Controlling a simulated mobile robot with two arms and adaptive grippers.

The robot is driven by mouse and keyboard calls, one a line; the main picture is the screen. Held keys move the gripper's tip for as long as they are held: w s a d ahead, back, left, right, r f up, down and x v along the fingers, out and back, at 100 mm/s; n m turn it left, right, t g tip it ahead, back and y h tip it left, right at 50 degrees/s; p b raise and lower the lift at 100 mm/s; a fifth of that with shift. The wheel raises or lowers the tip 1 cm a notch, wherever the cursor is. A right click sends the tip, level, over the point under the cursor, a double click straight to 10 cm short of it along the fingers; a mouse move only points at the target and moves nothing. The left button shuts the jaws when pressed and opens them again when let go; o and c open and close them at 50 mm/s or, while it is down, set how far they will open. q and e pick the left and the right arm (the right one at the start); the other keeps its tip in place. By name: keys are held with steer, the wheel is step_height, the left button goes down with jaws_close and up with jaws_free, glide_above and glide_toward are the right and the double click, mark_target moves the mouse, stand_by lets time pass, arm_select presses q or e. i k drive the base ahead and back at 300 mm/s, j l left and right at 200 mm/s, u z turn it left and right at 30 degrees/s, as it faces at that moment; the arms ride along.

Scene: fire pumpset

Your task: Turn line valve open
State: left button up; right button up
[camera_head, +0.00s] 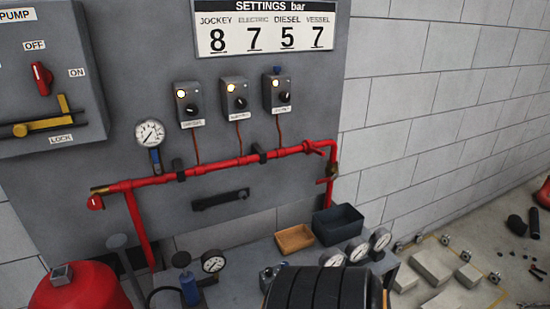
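A red pipe (220,168) runs across the grey panel, rising slightly to the right. Near its right end is a small red lever (314,147), and a second red handle (325,181) sits lower on the downward branch. The left end has a brass piece with a red fitting (96,201). A blue-handled cock (155,158) sits under the round gauge (150,132). No label marks which one is the line valve, and I cannot tell whether any is open. Neither of my grippers is in view.
Three switch boxes (234,97) sit above the pipe. A selector panel (45,75) with a brass lever is at left. Below stand a red vessel (80,289), a wooden tray (294,238), a dark bin (338,223) and a black ribbed cylinder (325,290). Blocks (432,266) lie on the right floor.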

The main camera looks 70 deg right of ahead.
mark_target(322, 181)
steer(key=z, duration=1.85)
